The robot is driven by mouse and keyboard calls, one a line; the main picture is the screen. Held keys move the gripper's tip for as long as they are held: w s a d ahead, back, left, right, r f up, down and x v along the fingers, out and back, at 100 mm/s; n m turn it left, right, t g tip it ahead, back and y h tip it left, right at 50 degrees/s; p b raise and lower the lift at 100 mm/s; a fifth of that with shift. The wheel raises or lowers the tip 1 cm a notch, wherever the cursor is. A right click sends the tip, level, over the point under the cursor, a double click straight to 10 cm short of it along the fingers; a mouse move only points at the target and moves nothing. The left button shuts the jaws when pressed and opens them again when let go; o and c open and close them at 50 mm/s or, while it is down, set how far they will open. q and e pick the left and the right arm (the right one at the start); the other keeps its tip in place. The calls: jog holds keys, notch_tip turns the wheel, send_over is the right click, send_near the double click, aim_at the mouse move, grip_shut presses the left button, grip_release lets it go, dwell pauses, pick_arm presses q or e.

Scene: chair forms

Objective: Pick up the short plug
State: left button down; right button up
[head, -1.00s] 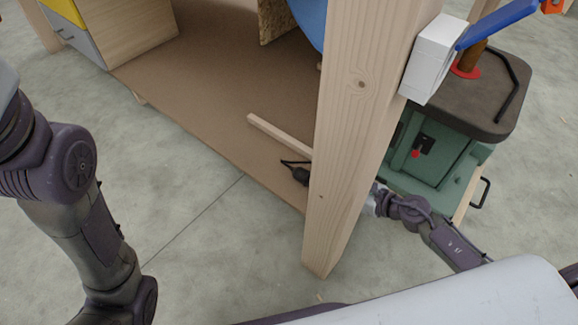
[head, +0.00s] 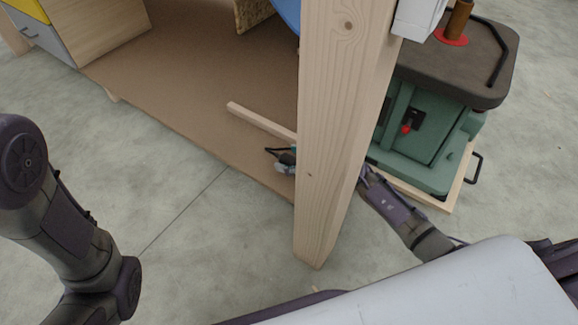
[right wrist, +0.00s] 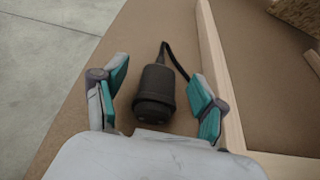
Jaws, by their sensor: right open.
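The short plug (right wrist: 155,95) is a black cylinder with a short black cable loop at its far end. It lies on the brown lower shelf (head: 190,110), near the shelf's front edge. In the right wrist view my right gripper (right wrist: 158,88) is open, with one teal-padded finger on each side of the plug and gaps showing between. In the head view the right gripper (head: 286,165) shows beside the wooden post and is partly hidden by it, covering most of the plug. My left arm is at the left; its gripper is out of view.
A thick wooden post (head: 340,130) stands in front of my right forearm. A light wooden bar (head: 260,121) lies on the shelf by the plug. A green machine (head: 425,130) stands at the right. Grey floor (head: 200,250) is clear in front.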

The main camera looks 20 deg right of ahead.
jog(key=shift+w+a+f, duration=0.1)
jog(key=shift+w+a, duration=0.15)
jog(key=shift+w, duration=0.05)
jog(key=shift+c, duration=0.3)
grip_shut()
